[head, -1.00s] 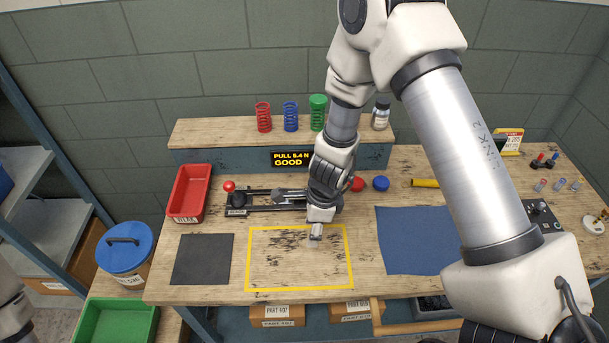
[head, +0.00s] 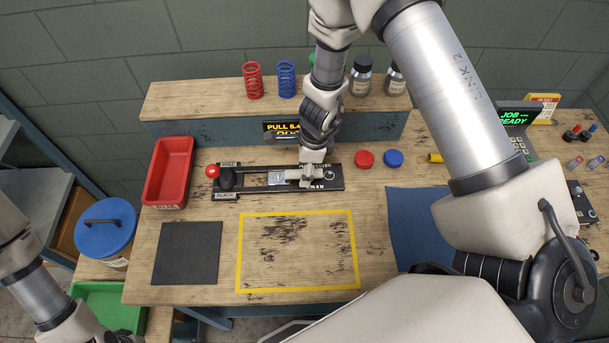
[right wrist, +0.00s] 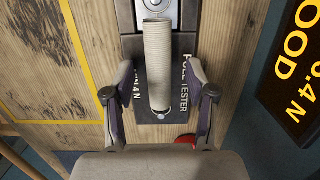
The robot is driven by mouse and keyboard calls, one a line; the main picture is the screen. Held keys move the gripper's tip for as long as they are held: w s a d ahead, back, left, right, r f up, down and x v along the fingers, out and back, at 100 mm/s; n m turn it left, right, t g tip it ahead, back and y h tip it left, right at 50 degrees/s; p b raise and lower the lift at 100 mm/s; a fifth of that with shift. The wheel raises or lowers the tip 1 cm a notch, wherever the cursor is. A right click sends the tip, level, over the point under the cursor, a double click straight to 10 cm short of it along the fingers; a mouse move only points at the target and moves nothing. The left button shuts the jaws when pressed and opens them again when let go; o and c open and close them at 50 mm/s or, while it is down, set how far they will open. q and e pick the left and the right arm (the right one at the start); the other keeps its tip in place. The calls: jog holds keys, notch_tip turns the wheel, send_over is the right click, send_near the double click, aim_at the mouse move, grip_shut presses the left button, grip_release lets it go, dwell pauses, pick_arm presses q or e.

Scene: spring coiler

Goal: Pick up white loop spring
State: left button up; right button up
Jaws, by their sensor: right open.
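The white loop spring (right wrist: 158,65) lies along the pull tester (right wrist: 184,78), with its near loop on a small pin and its far end at a metal block. In the head view the spring (head: 292,175) shows as a pale cylinder on the dark tester (head: 252,188), partly hidden by my gripper. My right gripper (right wrist: 160,100) is open over the spring, one finger on each side, with gaps between fingers and coil. In the head view the right gripper (head: 312,172) is over the tester's right part. My left arm shows at the lower left; its gripper is cut off.
A red tray (head: 168,172), a dark mat (head: 187,253), a yellow-outlined area (head: 296,250) and a blue mat (head: 420,225) lie on the bench. Red (head: 364,158) and blue (head: 393,158) caps sit right of the tester. A raised shelf (head: 200,103) stands behind with springs and jars.

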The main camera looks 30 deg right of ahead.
jog(key=shift+w+f, duration=0.25)
jog(key=shift+f, duration=0.2)
jog(key=shift+s+a+r, duration=0.1)
jog(key=shift+s+r, duration=0.05)
jog(key=shift+r, duration=0.1)
jog(key=shift+c, duration=0.3)
jog(key=shift+s+a+r, duration=0.1)
jog(key=shift+s, duration=0.05)
jog(key=c, duration=0.6)
grip_shut()
